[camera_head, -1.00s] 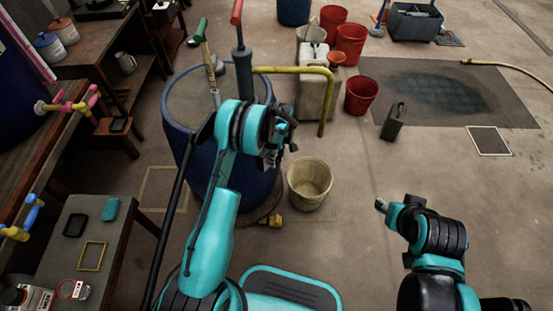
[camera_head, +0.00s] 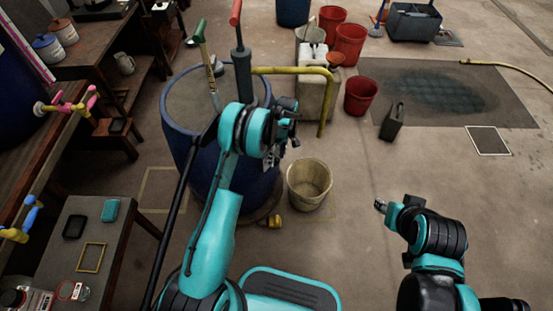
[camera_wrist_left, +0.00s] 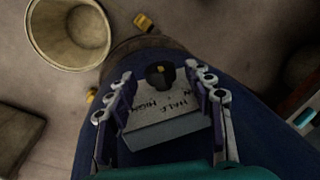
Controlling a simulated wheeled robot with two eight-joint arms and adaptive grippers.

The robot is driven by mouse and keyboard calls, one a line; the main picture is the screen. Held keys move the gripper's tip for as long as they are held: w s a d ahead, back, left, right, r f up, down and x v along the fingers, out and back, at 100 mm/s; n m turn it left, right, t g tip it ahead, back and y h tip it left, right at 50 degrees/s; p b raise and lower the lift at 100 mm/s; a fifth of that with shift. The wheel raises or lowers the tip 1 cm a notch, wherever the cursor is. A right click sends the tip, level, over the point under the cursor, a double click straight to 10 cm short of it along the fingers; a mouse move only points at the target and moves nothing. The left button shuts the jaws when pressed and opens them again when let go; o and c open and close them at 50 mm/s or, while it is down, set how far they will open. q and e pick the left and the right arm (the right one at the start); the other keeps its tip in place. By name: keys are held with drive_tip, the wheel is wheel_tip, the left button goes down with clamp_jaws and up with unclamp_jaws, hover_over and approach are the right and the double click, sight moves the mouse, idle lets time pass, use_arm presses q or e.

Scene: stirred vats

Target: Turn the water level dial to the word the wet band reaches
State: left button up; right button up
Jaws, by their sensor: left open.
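The water level dial (camera_wrist_left: 160,74) is a dark round knob on a pale plate (camera_wrist_left: 150,118) on the blue vat (camera_head: 180,135). In the left wrist view HALF and HIGH are readable on the plate, and a third word is partly hidden. My left gripper (camera_wrist_left: 159,70) is open, its fingers on either side of the knob with gaps. In the head view my left gripper (camera_head: 289,127) is at the vat's right side and the arm hides the dial. A green-handled stick (camera_head: 209,68) stands in the vat; its wet band cannot be made out. My right gripper (camera_head: 381,205) is far from the vat.
A cream bucket (camera_head: 309,181) stands on the floor right of the vat. A yellow pipe (camera_head: 328,95) bends down behind it. A yellow fitting (camera_head: 273,221) is low by the vat.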

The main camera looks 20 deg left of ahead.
use_arm(q)
drive_tip(key=a+v, duration=0.1)
drive_tip(key=v, duration=0.9)
drive_tip(key=shift+d+r, duration=0.4)
drive_tip(key=shift+d, duration=0.1)
drive_tip(key=s+r+m+t, duration=0.25)
drive_tip(key=s+r, duration=0.25)
drive_tip(key=r, duration=0.4)
drive_tip(key=s+r+m+t, duration=0.2)
drive_tip(key=s+r+m, duration=0.3)
drive_tip(key=r, duration=0.5)
drive_tip(key=s+r+m+t+h, duration=0.1)
drive_tip(key=s+m+t, duration=0.4)
drive_tip(key=s, duration=1.4)
drive_tip(key=shift+r+m, duration=0.2)
drive_tip(key=shift+m, duration=0.35)
